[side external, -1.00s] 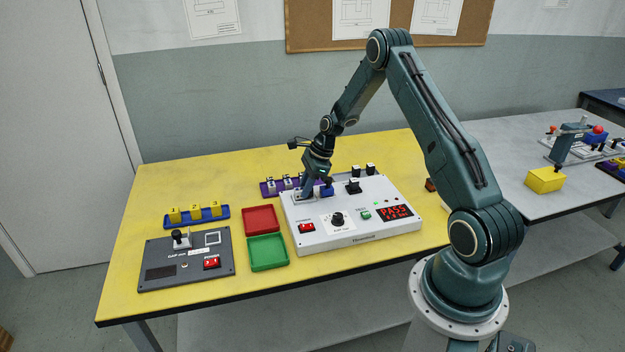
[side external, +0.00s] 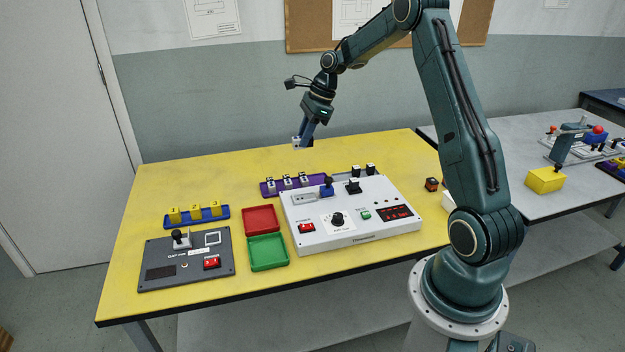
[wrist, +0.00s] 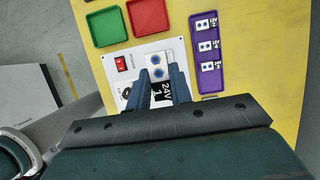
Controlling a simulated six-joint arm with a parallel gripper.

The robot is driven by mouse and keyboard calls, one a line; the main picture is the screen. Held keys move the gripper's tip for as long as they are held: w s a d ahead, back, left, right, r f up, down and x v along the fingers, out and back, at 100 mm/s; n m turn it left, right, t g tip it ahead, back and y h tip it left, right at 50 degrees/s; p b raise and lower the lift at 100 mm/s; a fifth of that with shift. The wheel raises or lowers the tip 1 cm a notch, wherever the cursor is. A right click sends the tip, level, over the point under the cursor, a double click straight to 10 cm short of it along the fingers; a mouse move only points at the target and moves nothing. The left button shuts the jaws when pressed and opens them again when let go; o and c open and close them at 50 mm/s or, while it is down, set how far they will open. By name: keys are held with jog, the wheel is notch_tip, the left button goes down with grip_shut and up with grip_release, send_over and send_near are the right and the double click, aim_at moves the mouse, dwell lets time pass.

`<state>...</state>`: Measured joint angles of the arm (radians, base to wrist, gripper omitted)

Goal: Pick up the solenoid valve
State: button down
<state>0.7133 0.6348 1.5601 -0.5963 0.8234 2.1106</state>
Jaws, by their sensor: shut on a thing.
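The solenoid valve is a small white block with blue-ringed ports and a black label reading "24V 1" (wrist: 160,92). In the wrist view my gripper (wrist: 158,78) has one finger on each side of the valve.
A purple rack (side external: 267,188) holds several similar valves. Red (side external: 261,206) and green (side external: 268,266) trays lie left of the tester. A dark panel (side external: 150,250) is at the left.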

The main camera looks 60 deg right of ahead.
jog(key=shift+r, duration=1.2)
jog(key=shift+w+a+f, duration=0.1)
jog(key=shift+w+a, duration=0.1)
jog(key=shift+a, duration=0.4)
jog(key=a+f, duration=0.1)
jog(key=a, duration=0.9)
jog(key=s+a+f, duration=0.1)
jog(key=a+f, duration=0.1)
jog(key=a, duration=0.7)
jog(key=shift+s+a+f, duration=0.15)
jog(key=shift+a+f, duration=0.1)
jog(key=shift+a, duration=0.15)
jog(key=shift+f, duration=0.1)
notch_tip(320, 180, down, 16)
jog(key=shift+f, duration=0.1)
jog(key=shift+f, duration=1.8)
